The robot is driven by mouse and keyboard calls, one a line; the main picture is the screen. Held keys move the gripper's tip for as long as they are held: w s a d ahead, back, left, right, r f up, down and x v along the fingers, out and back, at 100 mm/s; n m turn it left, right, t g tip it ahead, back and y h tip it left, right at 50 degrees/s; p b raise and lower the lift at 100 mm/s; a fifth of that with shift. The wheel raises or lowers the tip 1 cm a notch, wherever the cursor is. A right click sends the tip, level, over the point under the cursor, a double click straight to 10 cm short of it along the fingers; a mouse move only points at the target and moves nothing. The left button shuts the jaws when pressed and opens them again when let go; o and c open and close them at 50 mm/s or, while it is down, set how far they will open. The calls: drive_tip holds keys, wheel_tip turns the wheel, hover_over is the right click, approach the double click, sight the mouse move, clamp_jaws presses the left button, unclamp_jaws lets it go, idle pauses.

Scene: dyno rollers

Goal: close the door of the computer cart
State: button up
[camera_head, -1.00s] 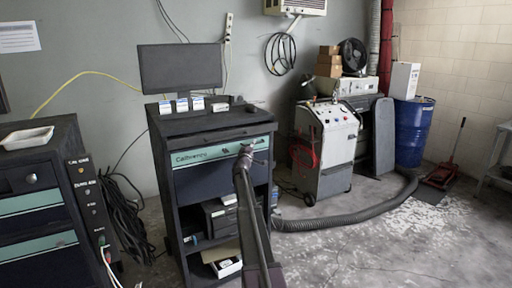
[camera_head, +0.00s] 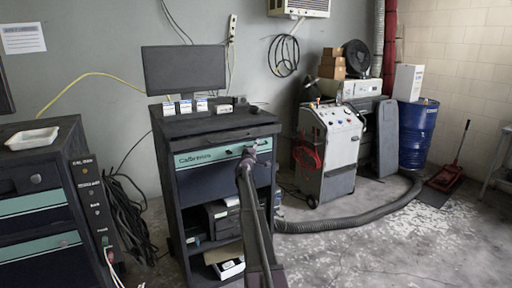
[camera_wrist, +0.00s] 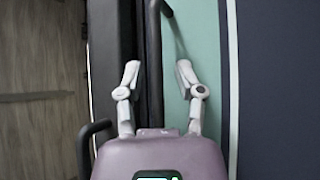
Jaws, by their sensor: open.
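The computer cart (camera_head: 165,185) is a dark cabinet in the middle of the head view, with a monitor (camera_head: 184,70) on top. Its front has a teal band (camera_head: 205,157) above a dark blue panel (camera_head: 210,184). Which part is the door is unclear. The lower shelves are exposed. My gripper (camera_head: 249,152) is in front of the teal band's right part. In the wrist view my gripper (camera_wrist: 158,74) is open and empty, its fingers spread around a black bar-like edge and pointing towards a black handle (camera_wrist: 155,45). Contact cannot be told.
Another dark cabinet (camera_head: 35,160) with a white tray stands at the left, with black cables on the floor beside it. A white service machine (camera_head: 328,150), a thick grey hose (camera_head: 350,221) and a blue barrel (camera_head: 416,135) are at the right. The front right floor is clear.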

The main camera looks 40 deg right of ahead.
drive_tip(key=s+a+r+p, duration=0.2)
drive_tip(key=s+a, duration=0.6)
drive_tip(key=a, duration=0.5)
drive_tip(key=shift+a+r, duration=0.15)
drive_tip(key=shift+a, duration=0.1)
idle(1.9)
idle(0.4)
